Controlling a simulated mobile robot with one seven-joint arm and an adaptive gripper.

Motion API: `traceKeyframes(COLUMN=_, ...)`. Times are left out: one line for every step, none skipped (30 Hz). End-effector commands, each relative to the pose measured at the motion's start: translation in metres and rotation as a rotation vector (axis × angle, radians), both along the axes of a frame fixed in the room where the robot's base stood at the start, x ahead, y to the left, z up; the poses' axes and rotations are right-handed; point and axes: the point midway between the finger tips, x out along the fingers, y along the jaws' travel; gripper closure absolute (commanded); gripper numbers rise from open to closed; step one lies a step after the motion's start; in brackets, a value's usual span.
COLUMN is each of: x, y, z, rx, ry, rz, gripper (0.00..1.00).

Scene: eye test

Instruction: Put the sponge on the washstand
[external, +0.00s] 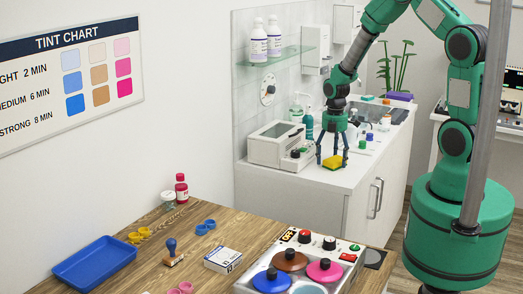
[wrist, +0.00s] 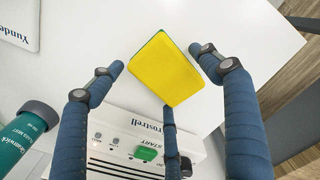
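The sponge (external: 333,163) is a yellow block with a dark green-blue layer along its edge. It appears to lie on the white top of the washstand (external: 350,178), near the front end. In the wrist view the sponge (wrist: 166,70) shows its yellow face between my fingers. My gripper (external: 332,158) is over it, pointing down, with its three blue fingers spread around the sponge. In the wrist view my gripper (wrist: 157,64) has a clear gap at the left finger. The right and lower fingertips are close to the sponge; whether they touch it, I cannot tell.
A white device (external: 279,146) with a green START button (wrist: 146,153) stands close beside the sponge. A teal bottle (wrist: 24,128) is nearby. A glass shelf (external: 276,57) with white bottles hangs above. A wooden table (external: 211,218) with a blue tray (external: 95,264) is in front.

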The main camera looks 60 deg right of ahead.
Motion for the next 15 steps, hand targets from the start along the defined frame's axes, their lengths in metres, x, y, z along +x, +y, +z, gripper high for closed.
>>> traceKeyframes(x=0.0000, y=0.0000, z=0.0002, rx=0.000, ry=0.000, rz=0.000, gripper=0.16)
traceKeyframes(x=0.0000, y=0.0000, z=0.0002, rx=0.000, ry=0.000, rz=0.000, gripper=0.16)
traceKeyframes(x=-0.0001, y=0.0000, z=0.0002, rx=0.000, ry=0.000, rz=0.000, gripper=0.16)
traceKeyframes(x=-0.0001, y=0.0000, z=0.0002, rx=0.000, ry=0.000, rz=0.000, gripper=0.16)
traceKeyframes(x=-0.0001, y=0.0000, z=0.0002, rx=0.000, ry=0.000, rz=0.000, gripper=0.16)
traceKeyframes(x=-0.0001, y=0.0000, z=0.0002, rx=0.000, ry=0.000, rz=0.000, gripper=0.16)
traceKeyframes(x=-0.0001, y=0.0000, z=0.0002, rx=0.000, ry=0.000, rz=0.000, gripper=0.16)
traceKeyframes(x=-0.0001, y=0.0000, z=0.0003, rx=0.000, ry=0.000, rz=0.000, gripper=0.16)
traceKeyframes(x=0.0000, y=0.0000, z=0.0006, rx=0.000, ry=0.000, rz=0.000, gripper=0.16)
traceKeyframes(x=0.0000, y=0.0000, z=0.0010, rx=0.000, ry=0.000, rz=0.000, gripper=0.16)
traceKeyframes(x=0.0000, y=0.0000, z=0.0017, rx=0.000, ry=0.000, rz=0.000, gripper=0.16)
traceKeyframes(x=0.0000, y=0.0000, z=0.0030, rx=0.000, ry=0.000, rz=0.000, gripper=0.16)
traceKeyframes(x=0.0000, y=0.0000, z=0.0043, rx=0.000, ry=0.000, rz=0.000, gripper=0.16)
traceKeyframes(x=0.0001, y=0.0000, z=0.0057, rx=0.000, ry=0.000, rz=0.000, gripper=0.16)
traceKeyframes(x=0.0002, y=-0.0001, z=0.0081, rx=0.000, ry=0.000, rz=0.000, gripper=0.16)
